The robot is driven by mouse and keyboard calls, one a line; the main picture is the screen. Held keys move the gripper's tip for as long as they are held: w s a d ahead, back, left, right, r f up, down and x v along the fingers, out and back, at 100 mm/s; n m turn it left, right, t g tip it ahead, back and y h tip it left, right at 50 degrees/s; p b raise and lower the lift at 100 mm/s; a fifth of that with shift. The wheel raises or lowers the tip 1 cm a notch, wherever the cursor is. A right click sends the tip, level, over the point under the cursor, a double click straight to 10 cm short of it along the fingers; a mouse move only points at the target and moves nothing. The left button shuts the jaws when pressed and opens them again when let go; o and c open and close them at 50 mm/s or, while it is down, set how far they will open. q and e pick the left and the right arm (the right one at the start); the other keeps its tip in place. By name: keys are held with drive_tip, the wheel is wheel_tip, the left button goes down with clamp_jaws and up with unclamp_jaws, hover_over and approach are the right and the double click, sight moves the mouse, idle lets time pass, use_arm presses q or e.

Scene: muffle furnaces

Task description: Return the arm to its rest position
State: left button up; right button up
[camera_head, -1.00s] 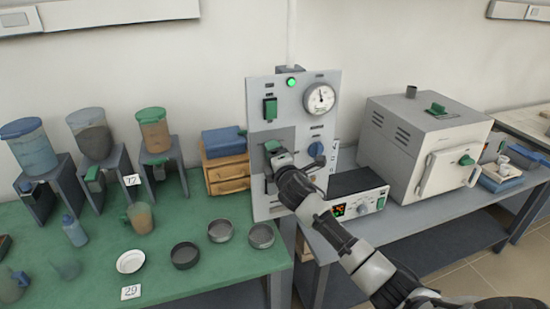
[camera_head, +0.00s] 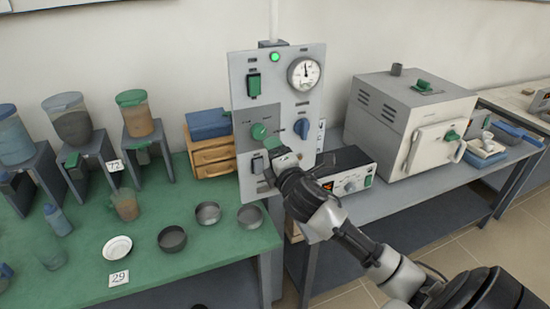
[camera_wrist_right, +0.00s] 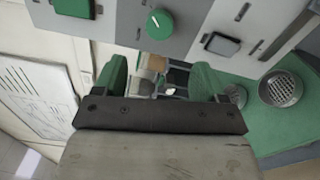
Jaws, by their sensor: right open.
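My right gripper (camera_head: 272,152) is in front of the grey control panel (camera_head: 238,165), just below and to the right of its green round knob (camera_head: 259,131). In the right wrist view its two green fingers (camera_wrist_right: 160,82) are spread apart with nothing held between them. The green knob (camera_wrist_right: 159,24) shows there beyond the fingertips, apart from them. My right arm reaches in from the lower right. My left gripper is not in view.
The panel carries a gauge (camera_head: 305,72), a blue knob (camera_head: 301,128) and a lit green lamp (camera_head: 275,57). A controller box (camera_head: 350,180) and furnace (camera_head: 405,125) stand to the right. Dishes (camera_head: 172,238) and hoppers (camera_head: 75,122) occupy the green table (camera_head: 215,255).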

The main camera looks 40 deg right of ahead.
drive_tip(key=shift+f, duration=0.1)
idle(0.4)
wheel_tip(320, 180, down, 22)
drive_tip(key=s+d+m+g, duration=0.1)
drive_tip(key=s+m+g, duration=0.1)
drive_tip(key=m+g, duration=0.25)
drive_tip(key=s+a+f+m+g+y, duration=0.15)
drive_tip(key=s+f, duration=0.25)
drive_tip(key=f, duration=0.5)
drive_tip(key=s+a+f+m+g, duration=0.1)
drive_tip(key=s+f+g, duration=0.2)
drive_tip(key=s+f, duration=0.35)
drive_tip(key=s+a+f+m+g+y, duration=0.1)
drive_tip(key=s+a+f+m+g, duration=0.25)
drive_tip(key=s+f, duration=1)
drive_tip(key=s+a+f+m+g, duration=0.2)
drive_tip(key=s+a+f, duration=0.2)
drive_tip(key=s, duration=0.7)
drive_tip(key=s+a+f+m+g+y, duration=0.1)
drive_tip(key=s+a+f, duration=0.3)
drive_tip(key=s, duration=0.7)
wheel_tip(320, 180, down, 2)
drive_tip(key=shift+f+m+g, duration=0.25)
drive_tip(key=shift+m+g, duration=0.3)
drive_tip(key=shift+m, duration=0.2)
